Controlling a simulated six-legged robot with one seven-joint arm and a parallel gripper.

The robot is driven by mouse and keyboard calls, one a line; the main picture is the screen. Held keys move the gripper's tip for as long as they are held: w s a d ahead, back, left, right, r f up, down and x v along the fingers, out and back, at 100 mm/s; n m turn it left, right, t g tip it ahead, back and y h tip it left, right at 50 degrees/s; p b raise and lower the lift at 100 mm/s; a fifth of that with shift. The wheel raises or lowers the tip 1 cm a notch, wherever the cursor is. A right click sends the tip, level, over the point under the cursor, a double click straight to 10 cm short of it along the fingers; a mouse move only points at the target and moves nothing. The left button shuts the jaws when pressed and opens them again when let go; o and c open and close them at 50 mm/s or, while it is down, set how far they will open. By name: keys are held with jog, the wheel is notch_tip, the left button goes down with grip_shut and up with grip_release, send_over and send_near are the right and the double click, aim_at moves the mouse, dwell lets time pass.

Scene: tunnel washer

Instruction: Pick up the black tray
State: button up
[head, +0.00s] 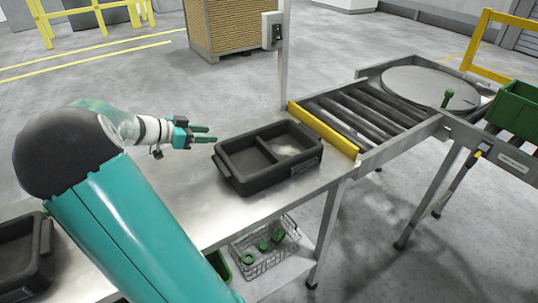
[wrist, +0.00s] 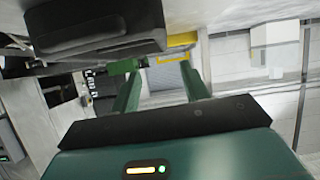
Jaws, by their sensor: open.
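The black tray (head: 232,175) has two compartments and sits flat on the metal table, near its right end. Something pale shows in its right compartment, too unclear to name. My gripper (head: 212,134) is to the left of the tray in the head view, a little apart from it, with its green fingers pointing right. The fingers are open and nothing is between them. In the wrist view the fingers (wrist: 160,88) point away from the camera, and a dark tray, probably the same one, shows at the upper left (wrist: 95,30).
Another black tray (head: 42,262) sits at the table's left end. A yellow bar (head: 322,130) separates the table from a roller conveyor (head: 365,108). A grey post (head: 284,60) with a box stands behind the table. A wire basket (head: 265,248) with green parts is on the lower shelf.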

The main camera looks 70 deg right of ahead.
aim_at(251, 132)
jog(key=shift+m+g+h, duration=0.3)
jog(key=x, duration=1.4)
jog(key=shift+s+d, duration=0.1)
jog(key=shift+d, duration=0.4)
jog(key=shift+r, duration=0.1)
grip_shut()
